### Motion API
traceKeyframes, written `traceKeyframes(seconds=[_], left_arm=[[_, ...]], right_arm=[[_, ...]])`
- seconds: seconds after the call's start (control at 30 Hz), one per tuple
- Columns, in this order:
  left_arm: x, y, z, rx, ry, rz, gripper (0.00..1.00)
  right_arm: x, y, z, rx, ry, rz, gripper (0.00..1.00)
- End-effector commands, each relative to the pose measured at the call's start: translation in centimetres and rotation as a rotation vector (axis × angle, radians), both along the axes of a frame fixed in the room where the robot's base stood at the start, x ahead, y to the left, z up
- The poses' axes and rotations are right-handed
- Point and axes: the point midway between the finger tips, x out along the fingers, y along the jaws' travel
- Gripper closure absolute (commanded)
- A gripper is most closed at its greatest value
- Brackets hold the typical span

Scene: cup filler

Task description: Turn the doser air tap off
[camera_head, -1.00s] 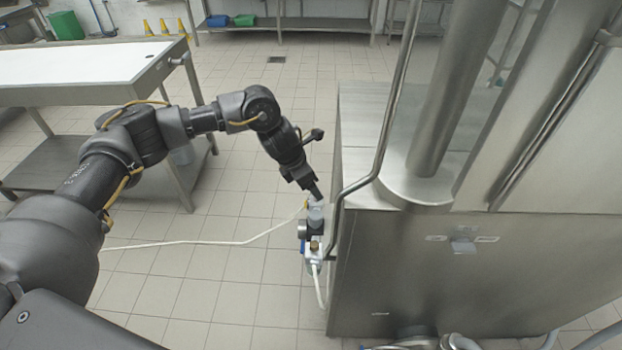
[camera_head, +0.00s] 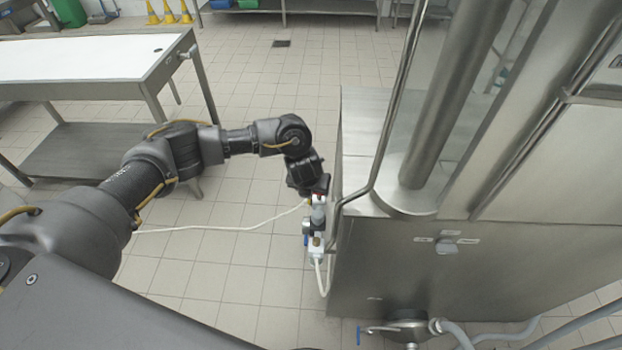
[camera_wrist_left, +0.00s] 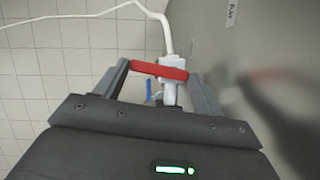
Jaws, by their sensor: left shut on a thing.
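The doser air tap has a red lever (camera_wrist_left: 159,70) on a pale grey fitting. In the head view, the air unit (camera_head: 316,243) hangs on the left side of the steel machine, with a bit of red at its top under my gripper. My left gripper (camera_wrist_left: 158,68) is shut on the red lever, which spans crosswise between its two fingers. In the head view my left gripper (camera_head: 319,188) points down at the top of the unit and hides most of the lever. My right gripper is not in view.
The steel machine (camera_head: 400,275) stands just right of the gripper, with a bent pipe (camera_head: 381,150) close by. A white hose (camera_head: 225,228) runs left from the unit. A small blue part (camera_wrist_left: 149,88) sits below the lever. Floor on the left is open, before a steel table (camera_head: 90,75).

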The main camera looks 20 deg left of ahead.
Motion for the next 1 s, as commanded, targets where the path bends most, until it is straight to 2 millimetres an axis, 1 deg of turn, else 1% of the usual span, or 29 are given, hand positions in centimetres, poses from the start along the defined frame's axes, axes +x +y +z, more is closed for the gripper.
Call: traceKeyframes(seconds=[0.03,0.3,0.5,0.93,0.97,1.0], left_arm=[[-0.1,-0.1,0.5,0.000,0.001,0.029,0.54],[-0.2,-0.2,0.3,-0.001,-0.001,0.148,0.54],[-0.3,-0.3,0.1,-0.001,-0.001,0.183,0.54],[-0.3,-0.3,0.0,-0.002,-0.001,0.192,0.54],[-0.3,-0.3,0.0,-0.002,-0.001,0.192,0.28],[-0.3,-0.3,0.0,-0.002,-0.001,0.192,0.23]], right_arm=[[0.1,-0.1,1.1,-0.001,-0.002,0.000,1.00],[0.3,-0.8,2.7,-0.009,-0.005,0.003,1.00],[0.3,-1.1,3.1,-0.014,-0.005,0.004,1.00],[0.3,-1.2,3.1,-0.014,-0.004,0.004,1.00],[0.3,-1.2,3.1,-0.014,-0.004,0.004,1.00],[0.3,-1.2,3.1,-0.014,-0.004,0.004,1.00]])
